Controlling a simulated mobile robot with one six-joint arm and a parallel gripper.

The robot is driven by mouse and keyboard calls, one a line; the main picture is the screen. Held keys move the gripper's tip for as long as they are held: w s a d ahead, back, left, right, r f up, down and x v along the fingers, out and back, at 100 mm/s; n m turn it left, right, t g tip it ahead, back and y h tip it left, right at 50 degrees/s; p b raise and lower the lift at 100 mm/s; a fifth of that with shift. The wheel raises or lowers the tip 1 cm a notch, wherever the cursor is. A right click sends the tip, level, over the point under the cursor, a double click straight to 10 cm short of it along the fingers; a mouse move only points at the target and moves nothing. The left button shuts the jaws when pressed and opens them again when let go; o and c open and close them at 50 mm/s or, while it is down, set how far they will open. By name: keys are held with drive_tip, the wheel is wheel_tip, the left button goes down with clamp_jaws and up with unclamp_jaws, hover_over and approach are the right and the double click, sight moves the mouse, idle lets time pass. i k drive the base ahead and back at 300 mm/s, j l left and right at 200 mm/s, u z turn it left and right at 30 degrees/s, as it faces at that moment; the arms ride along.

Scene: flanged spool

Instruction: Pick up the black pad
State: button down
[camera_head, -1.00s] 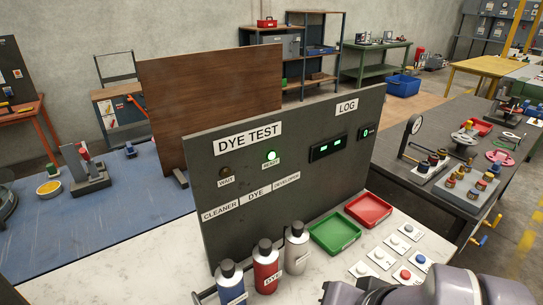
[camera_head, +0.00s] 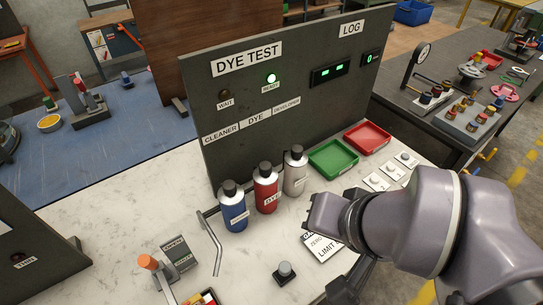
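No thing in view is clearly the black pad. A dark flat block with white lettering (camera_head: 179,254) lies on the front left of the white bench, beside an orange-topped lever (camera_head: 149,263). I cannot tell whether either is the pad. My arm comes in from the right. My gripper (camera_head: 322,214) is over the bench, right of the bottles and apart from both blocks. Its fingers are not clear, so its opening cannot be read. The arm hides part of the bench's right side.
Blue (camera_head: 233,208), red (camera_head: 265,189) and silver (camera_head: 295,172) bottles stand before the dark DYE TEST panel (camera_head: 235,110). Green (camera_head: 333,158) and red (camera_head: 367,138) trays sit behind my gripper.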

sight(284, 274)
drive_tip(key=u, duration=0.6)
drive_tip(key=k+j+u, duration=0.15)
drive_tip(key=j, duration=0.2)
drive_tip(key=j+u, duration=0.15)
drive_tip(key=j, duration=0.25)
